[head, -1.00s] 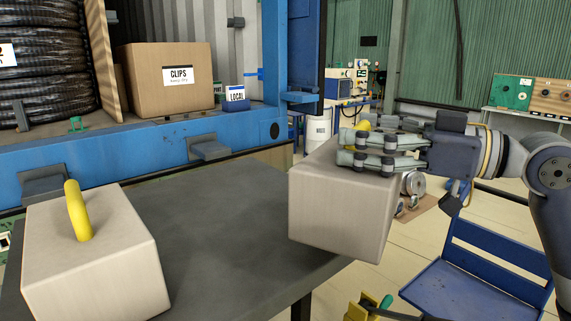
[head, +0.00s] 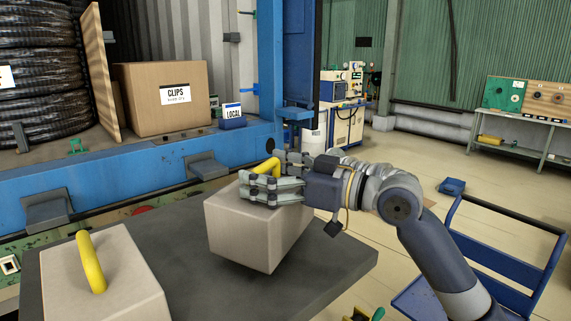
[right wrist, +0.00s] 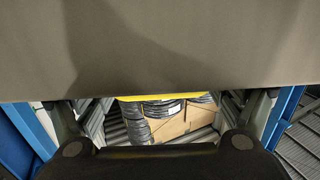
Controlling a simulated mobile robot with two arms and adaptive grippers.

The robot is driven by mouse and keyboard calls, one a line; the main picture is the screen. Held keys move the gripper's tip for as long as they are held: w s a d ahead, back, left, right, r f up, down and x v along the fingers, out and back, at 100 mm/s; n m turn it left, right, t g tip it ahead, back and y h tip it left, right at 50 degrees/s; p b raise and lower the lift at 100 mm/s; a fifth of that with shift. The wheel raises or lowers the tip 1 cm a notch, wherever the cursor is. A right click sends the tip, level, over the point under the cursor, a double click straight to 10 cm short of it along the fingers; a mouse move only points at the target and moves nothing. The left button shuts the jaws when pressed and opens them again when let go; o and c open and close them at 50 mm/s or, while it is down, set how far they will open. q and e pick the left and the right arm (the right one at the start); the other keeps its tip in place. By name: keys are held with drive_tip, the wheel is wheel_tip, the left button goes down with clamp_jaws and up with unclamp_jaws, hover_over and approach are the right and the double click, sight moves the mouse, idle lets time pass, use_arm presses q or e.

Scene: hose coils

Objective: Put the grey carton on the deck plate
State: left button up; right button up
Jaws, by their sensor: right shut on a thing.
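A grey carton (head: 250,232) with a yellow handle (head: 268,167) hangs from my right gripper (head: 272,180), whose fingers are shut on the handle. The carton is slightly tilted and appears over the dark flat surface, which looks like the deck plate (head: 190,270). I cannot tell whether its lower corner touches. In the right wrist view the carton (right wrist: 160,45) fills the top, with a strip of the yellow handle (right wrist: 165,97) below it. A second, similar grey carton (head: 105,285) with a yellow handle stands at the plate's left. My left gripper is not in view.
A blue-framed container (head: 140,165) behind the plate holds black hose coils (head: 50,90), a brown CLIPS box (head: 165,98) and a small blue LOCAL box (head: 232,118). A blue cart (head: 520,260) stands at the right. Bare plate lies between the two cartons.

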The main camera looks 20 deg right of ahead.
drive_tip(key=shift+f, duration=0.15)
drive_tip(key=shift+f+p, duration=0.55)
drive_tip(key=shift+f, duration=0.9)
drive_tip(key=o, duration=1.9)
drive_tip(key=shift+f, duration=0.25)
drive_tip(key=shift+s, duration=0.15)
drive_tip(key=shift+r, duration=0.15)
